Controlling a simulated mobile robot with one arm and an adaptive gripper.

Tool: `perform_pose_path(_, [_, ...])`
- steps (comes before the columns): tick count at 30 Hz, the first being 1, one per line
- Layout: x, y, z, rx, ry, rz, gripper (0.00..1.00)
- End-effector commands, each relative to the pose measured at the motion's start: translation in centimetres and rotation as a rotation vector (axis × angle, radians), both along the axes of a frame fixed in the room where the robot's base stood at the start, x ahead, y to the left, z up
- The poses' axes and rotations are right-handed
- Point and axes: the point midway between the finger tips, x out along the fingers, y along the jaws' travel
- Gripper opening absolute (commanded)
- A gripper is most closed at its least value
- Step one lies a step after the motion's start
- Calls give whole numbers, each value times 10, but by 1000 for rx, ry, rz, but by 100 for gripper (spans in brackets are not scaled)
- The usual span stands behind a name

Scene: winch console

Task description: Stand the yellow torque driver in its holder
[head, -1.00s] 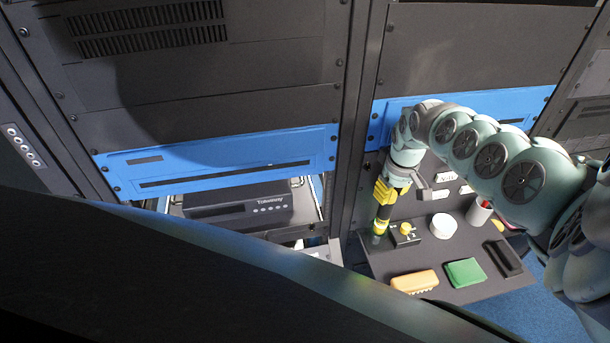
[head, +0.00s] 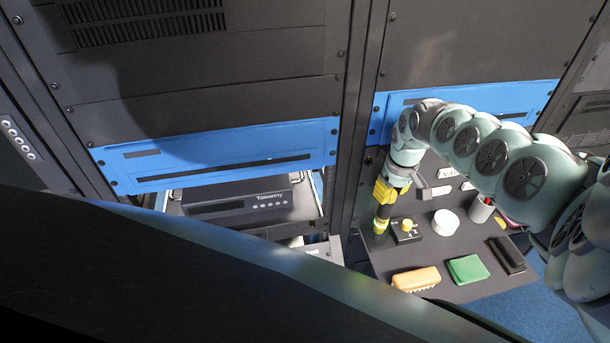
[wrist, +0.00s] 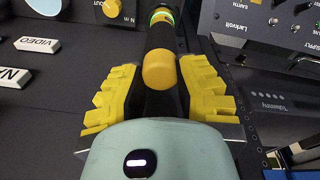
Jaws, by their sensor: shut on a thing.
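My gripper (head: 382,208) is at the left end of the shelf in the head view, pointing down. Its yellow-padded fingers are shut on the yellow torque driver (wrist: 159,70). In the wrist view the driver's rounded yellow end lies between the fingers, with a black body and a bright yellow-green band (wrist: 162,17) beyond. In the head view a yellow-green section (head: 380,226) shows under the fingers, close to the shelf's left edge, and the driver looks roughly upright. I cannot make out the holder, nor tell whether the driver's lower end is in it.
A small black box with a yellow knob (head: 406,227) stands just right of the driver. A rack post stands left.

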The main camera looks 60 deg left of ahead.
Motion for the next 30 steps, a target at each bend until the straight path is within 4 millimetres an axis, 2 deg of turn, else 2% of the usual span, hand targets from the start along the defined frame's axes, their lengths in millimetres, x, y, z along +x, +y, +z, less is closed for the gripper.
perform_pose_path(1, [0,1,1,1,-1,2,34])
perform_pose_path(8, [0,0,0,0,0,1,58])
perform_pose_path(21, [0,0,3,-1,0,0,58])
perform_pose_path(26, [0,0,20,-1,1,0,58])
perform_pose_path(30, [0,0,44,0,0,0,58])
